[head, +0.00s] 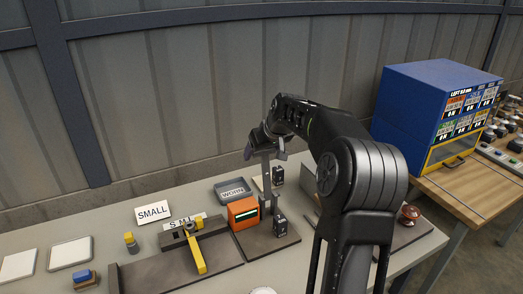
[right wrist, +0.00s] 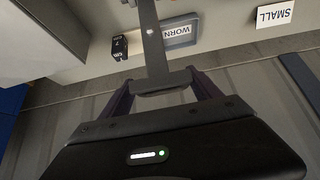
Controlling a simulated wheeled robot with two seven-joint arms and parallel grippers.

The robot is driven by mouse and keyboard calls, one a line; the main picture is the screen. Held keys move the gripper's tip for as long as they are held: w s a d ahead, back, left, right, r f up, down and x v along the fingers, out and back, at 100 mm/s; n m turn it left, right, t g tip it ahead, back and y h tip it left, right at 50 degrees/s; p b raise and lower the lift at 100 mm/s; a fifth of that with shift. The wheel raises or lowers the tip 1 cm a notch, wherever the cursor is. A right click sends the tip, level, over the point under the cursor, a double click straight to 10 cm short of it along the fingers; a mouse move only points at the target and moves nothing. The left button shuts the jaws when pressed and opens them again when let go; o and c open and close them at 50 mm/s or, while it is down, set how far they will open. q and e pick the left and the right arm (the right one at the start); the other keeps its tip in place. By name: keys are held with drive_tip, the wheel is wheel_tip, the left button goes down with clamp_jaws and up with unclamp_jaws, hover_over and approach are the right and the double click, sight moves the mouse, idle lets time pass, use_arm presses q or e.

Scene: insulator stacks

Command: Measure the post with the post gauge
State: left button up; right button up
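My right gripper (head: 264,150) is above the back of the bench, pointing down. In the right wrist view its two dark fingers (right wrist: 163,92) close on the wide end of a grey T-shaped piece (right wrist: 153,45). The grey stem (head: 268,185) hangs below the gripper, beside an orange box (head: 243,213) with a dark display. I cannot tell whether its lower end touches the dark plate there. A device with a yellow lever (head: 195,250) and an S M L scale (head: 184,222) sits left of the box; it looks like the post gauge. My left gripper is out of view.
A grey WORN tray (head: 233,190) and a SMALL sign (head: 153,212) stand at the back. Small black blocks (head: 280,226) stand by the orange box. A brown rounded part (head: 410,214) is at right. A blue cabinet (head: 435,110) stands on a wooden table.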

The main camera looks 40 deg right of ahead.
drive_tip(key=shift+r, duration=0.15)
drive_tip(key=b+v, duration=0.1)
drive_tip(key=v, duration=0.6)
drive_tip(key=shift+s+r+b, duration=0.15)
drive_tip(key=shift+r+b, duration=0.05)
drive_tip(key=shift+b, duration=0.1)
